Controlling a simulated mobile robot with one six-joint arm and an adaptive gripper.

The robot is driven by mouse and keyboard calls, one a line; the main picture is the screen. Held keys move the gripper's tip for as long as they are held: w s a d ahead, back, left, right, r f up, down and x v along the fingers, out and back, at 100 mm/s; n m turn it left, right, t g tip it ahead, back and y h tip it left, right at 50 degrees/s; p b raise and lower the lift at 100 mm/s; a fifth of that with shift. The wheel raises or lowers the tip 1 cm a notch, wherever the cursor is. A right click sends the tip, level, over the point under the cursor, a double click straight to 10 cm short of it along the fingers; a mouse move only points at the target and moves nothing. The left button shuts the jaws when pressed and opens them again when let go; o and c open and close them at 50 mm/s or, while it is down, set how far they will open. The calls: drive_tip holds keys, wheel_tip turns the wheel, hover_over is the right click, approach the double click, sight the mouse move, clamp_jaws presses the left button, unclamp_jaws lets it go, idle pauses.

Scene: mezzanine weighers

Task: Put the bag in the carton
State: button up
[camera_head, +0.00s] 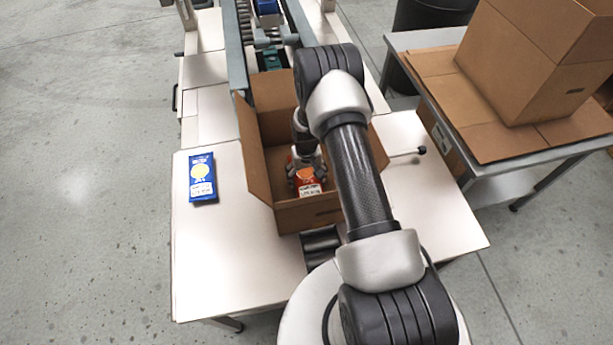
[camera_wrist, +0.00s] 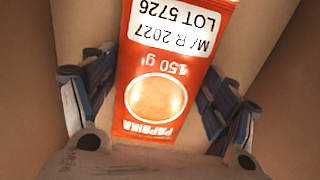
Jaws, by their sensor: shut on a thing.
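An orange-red paprika bag (camera_head: 308,178) with a white label is inside the open carton (camera_head: 260,170) in the head view. In the wrist view the bag (camera_wrist: 155,95) shows "PAPRIKA 150 g" and a lot label, with brown carton walls on both sides. My gripper (camera_wrist: 155,105) has its fingers on both sides of the bag and is shut on it. In the head view my gripper (camera_head: 305,172) is down within the carton, partly hidden by my arm. I cannot tell whether the bag touches the carton floor.
A blue packet (camera_head: 203,178) lies on the white table (camera_head: 230,250) left of the carton. A roller conveyor (camera_head: 262,42) runs behind it with a blue item on it.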

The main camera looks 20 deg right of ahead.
drive_tip(key=o, duration=1.1)
drive_tip(key=shift+o, duration=0.2)
wheel_tip(320, 180, up, 12)
drive_tip(key=p, duration=0.4)
wheel_tip(320, 180, up, 14)
drive_tip(key=t, duration=0.1)
hover_over(306, 175)
drive_tip(key=a, duration=0.2)
drive_tip(key=s+a+r+n+t, duration=0.1)
drive_tip(key=s+a+r, duration=0.15)
drive_tip(key=r, duration=0.45)
drive_tip(key=s+a+r, duration=0.1)
drive_tip(key=s+r, duration=0.3)
drive_tip(key=r, duration=0.2)
drive_tip(key=s+a+r+t, duration=0.1)
drive_tip(key=s+r, duration=0.3)
drive_tip(key=s, duration=0.3)
drive_tip(key=s+a+r, duration=0.2)
drive_tip(key=s+r, duration=0.1)
drive_tip(key=s, duration=0.4)
drive_tip(key=s+a+r+n+t, duration=0.1)
drive_tip(key=s+a+r, duration=0.1)
drive_tip(key=s+r, duration=0.2)
drive_tip(key=s, duration=0.3)
drive_tip(key=shift+s+r+t, duration=0.3)
drive_tip(key=shift+s, duration=0.1)
